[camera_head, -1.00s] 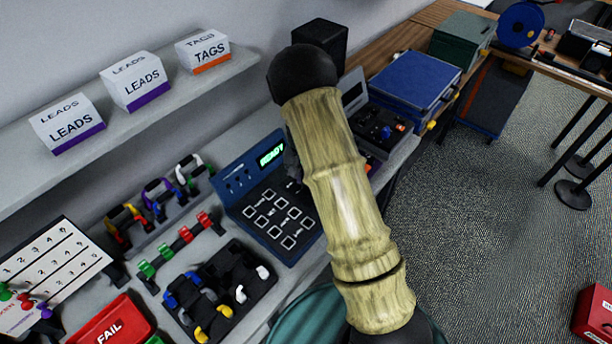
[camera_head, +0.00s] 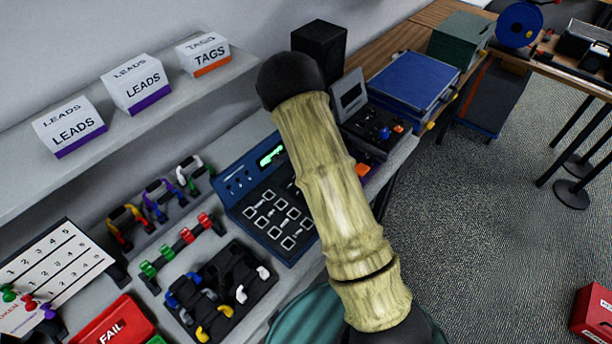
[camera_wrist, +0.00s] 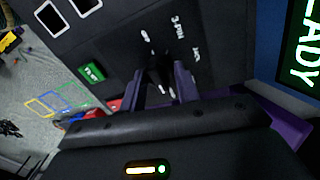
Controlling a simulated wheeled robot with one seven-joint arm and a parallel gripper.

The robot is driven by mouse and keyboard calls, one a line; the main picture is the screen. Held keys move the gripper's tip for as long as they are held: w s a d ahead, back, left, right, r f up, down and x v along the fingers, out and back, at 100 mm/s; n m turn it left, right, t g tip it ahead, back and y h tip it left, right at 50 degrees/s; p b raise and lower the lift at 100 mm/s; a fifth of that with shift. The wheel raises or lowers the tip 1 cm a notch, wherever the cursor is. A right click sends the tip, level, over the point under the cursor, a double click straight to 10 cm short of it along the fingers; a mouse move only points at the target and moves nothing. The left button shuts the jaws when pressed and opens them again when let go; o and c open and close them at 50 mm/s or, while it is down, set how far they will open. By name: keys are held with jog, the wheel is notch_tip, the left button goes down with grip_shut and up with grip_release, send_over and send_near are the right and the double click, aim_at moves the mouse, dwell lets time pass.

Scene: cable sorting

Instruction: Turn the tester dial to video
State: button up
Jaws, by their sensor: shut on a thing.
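The tester (camera_head: 236,200) is a blue console with a dark face and a lit green display, partly behind my arm in the head view. In the wrist view its dial (camera_wrist: 158,68) is a small dark knob on the dark face, with white labels around it. "3-PIN" (camera_wrist: 178,27) and "JACK" (camera_wrist: 196,54) can be made out; I cannot read a video label. My gripper (camera_wrist: 161,82) has its purple fingers shut on the dial, one on each side. In the head view my arm hides the gripper and dial.
Several square-framed sockets (camera_head: 280,217) fill the tester's lower face. A black tray of cable ends (camera_head: 222,290), a red FAIL bin (camera_head: 112,322) and a connector rack lie to the left. A blue case (camera_head: 412,82) and a black speaker (camera_head: 319,45) stand behind.

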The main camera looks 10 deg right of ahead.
dwell(0.3)
jog(key=shift+r, duration=0.1)
jog(key=o, duration=1)
jog(key=shift+c, duration=0.2)
notch_tip(320, 180, up, 17)
jog(key=w+b, duration=0.1)
jog(key=b, duration=0.1)
jog(key=shift+a+r+b, duration=0.15)
jog(key=shift+a+b, duration=0.1)
jog(key=shift+b, duration=0.05)
